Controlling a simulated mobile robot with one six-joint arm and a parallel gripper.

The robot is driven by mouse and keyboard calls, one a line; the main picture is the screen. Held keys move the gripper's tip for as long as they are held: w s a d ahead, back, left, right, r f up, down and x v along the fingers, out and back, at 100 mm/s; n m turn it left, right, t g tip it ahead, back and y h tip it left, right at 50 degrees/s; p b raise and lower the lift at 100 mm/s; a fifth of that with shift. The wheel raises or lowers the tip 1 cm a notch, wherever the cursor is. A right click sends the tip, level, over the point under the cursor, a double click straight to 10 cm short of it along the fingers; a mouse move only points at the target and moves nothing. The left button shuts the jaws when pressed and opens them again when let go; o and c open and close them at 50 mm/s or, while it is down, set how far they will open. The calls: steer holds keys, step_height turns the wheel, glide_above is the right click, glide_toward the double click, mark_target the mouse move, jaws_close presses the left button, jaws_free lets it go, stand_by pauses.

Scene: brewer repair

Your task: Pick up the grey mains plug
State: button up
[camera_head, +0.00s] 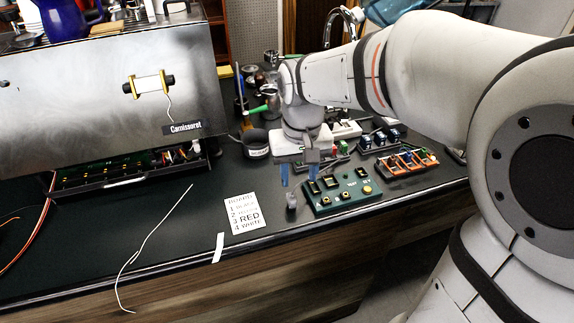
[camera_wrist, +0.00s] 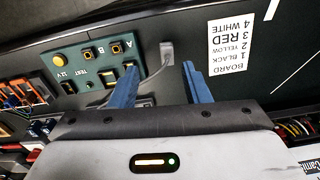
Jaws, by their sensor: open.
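The grey mains plug (camera_head: 291,201) stands on the dark bench just left of the green test board. In the wrist view my gripper (camera_wrist: 159,68) is open and empty, and the plug shows beyond the gap between the fingertips. I cannot tell the exact height of the fingertips above the plug.
The green test board (camera_head: 342,190) is right beside the plug. A white board-order card (camera_head: 245,213) lies to the left, with a thin white wire (camera_head: 150,235) beyond it. A tray with orange parts (camera_head: 406,162) stands to the right. The large metal brewer (camera_head: 60,110) fills the left.

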mark_target(292, 196)
steer(key=shift+w+a+f, duration=0.25)
steer(key=shift+a+f, duration=0.1)
steer(key=shift+f, duration=0.2)
steer(key=shift+w+a+f, duration=0.2)
steer(key=shift+a+f, duration=0.15)
steer(key=shift+f, duration=0.15)
steer(key=f, duration=0.7)
steer(key=shift+w, duration=0.25)
jaws_close()
